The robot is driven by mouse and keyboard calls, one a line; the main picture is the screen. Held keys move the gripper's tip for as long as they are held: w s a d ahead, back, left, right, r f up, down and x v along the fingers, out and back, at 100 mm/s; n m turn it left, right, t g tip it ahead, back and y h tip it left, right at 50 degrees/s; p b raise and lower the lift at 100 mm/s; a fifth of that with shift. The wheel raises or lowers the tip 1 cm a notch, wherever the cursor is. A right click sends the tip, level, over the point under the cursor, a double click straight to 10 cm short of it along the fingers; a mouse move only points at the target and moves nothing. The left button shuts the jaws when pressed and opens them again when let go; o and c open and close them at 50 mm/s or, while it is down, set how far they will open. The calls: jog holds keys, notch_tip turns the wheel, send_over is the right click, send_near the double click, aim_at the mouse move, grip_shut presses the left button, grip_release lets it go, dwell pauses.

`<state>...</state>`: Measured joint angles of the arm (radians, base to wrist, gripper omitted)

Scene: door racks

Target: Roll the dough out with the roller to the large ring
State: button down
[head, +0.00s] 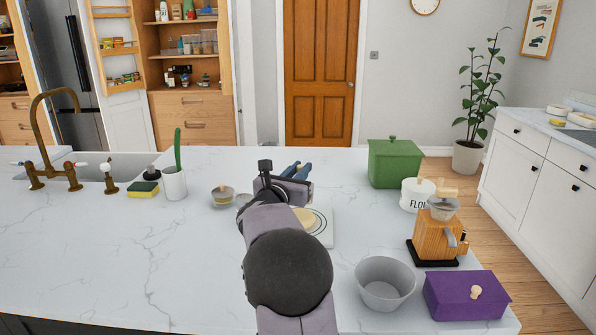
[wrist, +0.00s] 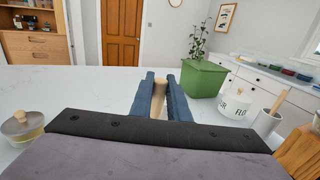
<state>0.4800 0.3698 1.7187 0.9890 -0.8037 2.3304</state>
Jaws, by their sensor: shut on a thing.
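The white board (head: 326,242) with dark printed rings lies on the marble counter, partly hidden behind my arm. The pale yellow dough (head: 304,217) lies on it inside the rings, a roundish flat piece with its left side hidden. My gripper (head: 297,170) is beyond the dough, its blue fingers pointing away. In the wrist view my gripper (wrist: 160,80) is shut on the pale wooden roller (wrist: 158,97), seen end-on between the fingers. The roller is hidden in the head view. I cannot tell whether it touches the counter.
A green lidded box (head: 397,163), a flour jar (head: 416,196), a wooden grinder (head: 436,238), a grey bowl (head: 384,284) and a purple box (head: 467,296) stand at the right. A small lidded jar (head: 222,196) stands left of my arm. The counter's left front is clear.

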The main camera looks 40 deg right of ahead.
jog(key=shift+f+b, duration=0.65)
jog(key=shift+f, duration=1.4)
jog(key=shift+f+b, duration=0.45)
jog(key=shift+b, duration=0.25)
jog(key=shift+w+d+f+b, duration=0.15)
jog(key=shift+w+d+b, duration=0.2)
jog(key=shift+w+d, duration=0.15)
jog(key=shift+w+d, duration=0.45)
jog(key=shift+d, duration=0.1)
jog(key=shift+s+a, duration=0.1)
jog(key=shift+s+a+b, duration=0.85)
jog(key=shift+a+b, duration=0.15)
jog(key=shift+b, duration=0.25)
